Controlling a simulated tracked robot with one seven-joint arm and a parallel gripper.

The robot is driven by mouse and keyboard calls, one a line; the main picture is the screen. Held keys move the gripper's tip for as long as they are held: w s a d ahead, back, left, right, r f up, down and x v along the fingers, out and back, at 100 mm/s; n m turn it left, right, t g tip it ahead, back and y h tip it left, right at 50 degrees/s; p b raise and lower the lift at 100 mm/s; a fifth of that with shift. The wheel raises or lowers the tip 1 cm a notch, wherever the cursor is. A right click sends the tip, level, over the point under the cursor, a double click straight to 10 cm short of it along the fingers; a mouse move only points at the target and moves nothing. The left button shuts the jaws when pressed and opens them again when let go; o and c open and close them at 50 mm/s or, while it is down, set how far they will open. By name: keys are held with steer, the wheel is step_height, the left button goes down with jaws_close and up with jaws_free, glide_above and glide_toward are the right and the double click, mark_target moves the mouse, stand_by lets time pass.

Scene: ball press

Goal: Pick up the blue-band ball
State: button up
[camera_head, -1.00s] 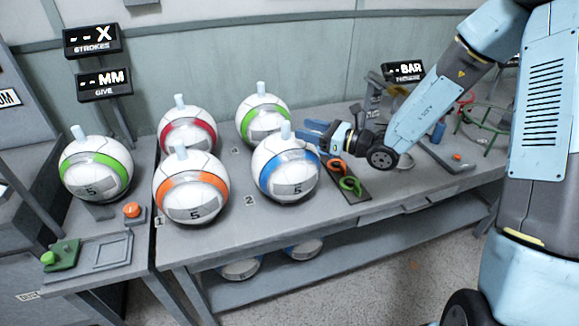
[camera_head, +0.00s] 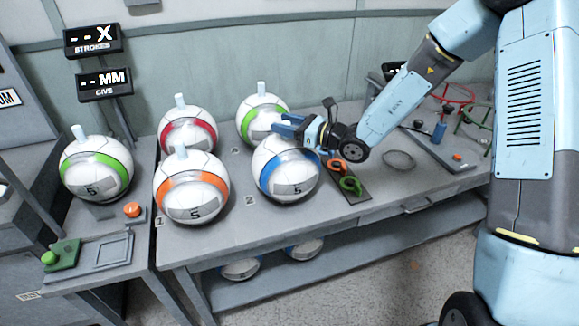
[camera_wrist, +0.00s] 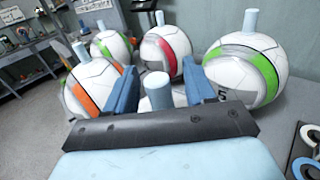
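The blue-band ball (camera_head: 286,170) is white with a blue stripe and stands on the bench at spot 2. Its pale blue top peg (camera_wrist: 157,90) shows in the wrist view between my fingers; in the head view my gripper hides it. My gripper (camera_head: 283,126) is at the top of the ball, coming from the right. In the wrist view my gripper (camera_wrist: 160,67) is open, one blue finger on each side of the peg, with gaps visible. The ball's body is mostly hidden there by my gripper.
The orange-band ball (camera_head: 191,190) stands close left, the red-band ball (camera_head: 187,134) behind it. A green-band ball (camera_head: 258,122) stands just behind the blue one, another (camera_head: 97,168) at far left.

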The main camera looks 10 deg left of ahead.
jaws_close()
stand_by(1.3)
